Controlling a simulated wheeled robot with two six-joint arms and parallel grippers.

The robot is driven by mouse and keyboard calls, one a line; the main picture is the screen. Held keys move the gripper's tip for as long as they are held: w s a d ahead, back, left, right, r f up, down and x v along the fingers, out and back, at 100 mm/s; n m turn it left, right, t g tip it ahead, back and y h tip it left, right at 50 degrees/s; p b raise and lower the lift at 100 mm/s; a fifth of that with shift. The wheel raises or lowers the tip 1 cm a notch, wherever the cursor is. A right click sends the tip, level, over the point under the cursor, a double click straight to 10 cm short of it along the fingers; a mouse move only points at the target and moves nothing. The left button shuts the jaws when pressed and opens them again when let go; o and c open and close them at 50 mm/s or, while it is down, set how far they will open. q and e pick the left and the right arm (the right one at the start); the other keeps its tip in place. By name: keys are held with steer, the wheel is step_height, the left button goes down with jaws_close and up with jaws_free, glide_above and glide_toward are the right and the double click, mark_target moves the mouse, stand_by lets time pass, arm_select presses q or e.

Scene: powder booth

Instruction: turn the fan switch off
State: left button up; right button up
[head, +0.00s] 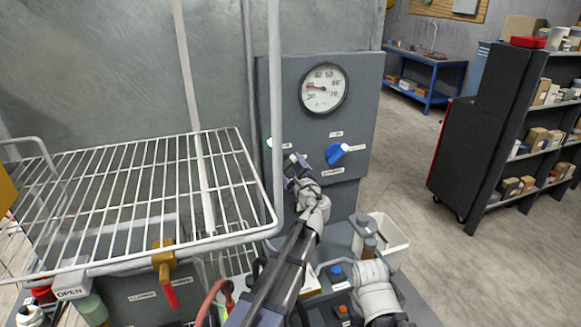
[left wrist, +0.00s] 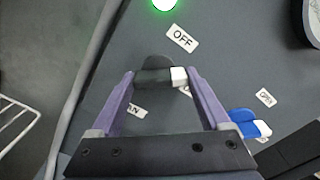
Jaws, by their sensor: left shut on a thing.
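The fan switch is a dark knob with a white end (left wrist: 178,76) on the grey control panel (head: 285,95). In the left wrist view its white end points right, below the OFF label (left wrist: 182,38). Another label (left wrist: 136,110), partly hidden by a finger, ends in N. A green lamp (left wrist: 164,4) glows above; it also shows at the panel's left edge in the head view (head: 268,142). My left gripper (head: 294,162) is at the panel, its purple fingers (left wrist: 160,76) shut on the knob. In the head view the gripper hides the knob. My right gripper (head: 369,232) is low, right of the panel's base.
A blue knob (head: 338,153) sits right of my left gripper, below a round gauge (head: 324,88). A white wire rack (head: 130,190) with a yellow-and-red valve handle (head: 165,265) stands at left. A white bin (head: 396,243) is near my right gripper. Open floor lies at right.

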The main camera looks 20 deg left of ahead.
arm_select(q)
steer(key=n, duration=0.5)
steer(key=shift+s, duration=0.1)
steer(key=shift+a+n, duration=0.1)
steer(key=shift+n, duration=2.3)
steer(key=o, duration=1.2)
steer(key=shift+v, duration=3.9)
